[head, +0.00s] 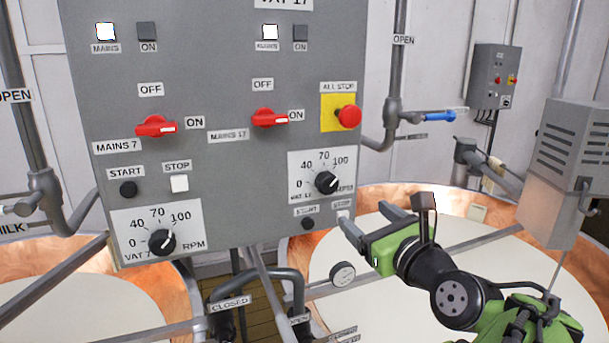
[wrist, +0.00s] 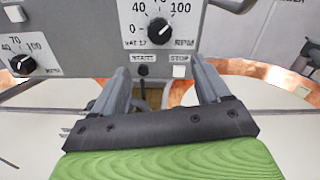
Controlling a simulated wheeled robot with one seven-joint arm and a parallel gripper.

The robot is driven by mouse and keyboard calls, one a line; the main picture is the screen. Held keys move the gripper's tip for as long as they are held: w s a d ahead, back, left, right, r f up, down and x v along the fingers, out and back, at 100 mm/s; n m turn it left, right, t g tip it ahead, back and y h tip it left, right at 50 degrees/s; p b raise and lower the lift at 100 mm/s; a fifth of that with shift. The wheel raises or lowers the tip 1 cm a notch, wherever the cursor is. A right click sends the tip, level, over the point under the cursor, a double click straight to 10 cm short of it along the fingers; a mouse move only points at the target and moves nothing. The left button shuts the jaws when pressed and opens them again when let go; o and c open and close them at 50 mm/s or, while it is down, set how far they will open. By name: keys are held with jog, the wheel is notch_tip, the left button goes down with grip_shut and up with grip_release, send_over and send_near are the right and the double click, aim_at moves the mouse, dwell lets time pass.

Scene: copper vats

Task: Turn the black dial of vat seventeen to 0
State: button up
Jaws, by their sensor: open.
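The black dial of vat seventeen (head: 326,182) sits on a white scale plate (head: 299,161) marked 0, 40, 70 and 100, at the right of the grey panel. Its white mark points up and right, towards the 100 side. In the wrist view the dial (wrist: 160,31) shows at top centre, beyond the fingertips. My gripper (head: 366,222) is open and empty, below and right of the dial. It also shows in the wrist view (wrist: 160,68), with its fingers apart and touching nothing that I can see.
Below the dial are a black START button (head: 308,224) and a white STOP button (wrist: 179,71). The red ALL STOP button (head: 349,116) and red MAINS 17 switch (head: 269,118) sit above. The similar VAT 7 dial (head: 162,242) is lower left. Copper vats (head: 440,200) and pipes stand beneath.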

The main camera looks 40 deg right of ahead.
aim_at(330, 185)
jog(key=p+x, duration=0.3)
jog(key=x, duration=1)
jog(key=shift+w+d+r, duration=0.1)
jog(key=shift+w+r, duration=0.1)
jog(key=shift+w, duration=0.15)
jog(key=shift+w+d+f, duration=0.1)
jog(key=shift+w+d, duration=0.05)
jog(key=shift+w, duration=0.25)
jog(key=shift+s, duration=0.15)
jog(key=shift+c, duration=1.3)
jog(key=c, duration=0.8)
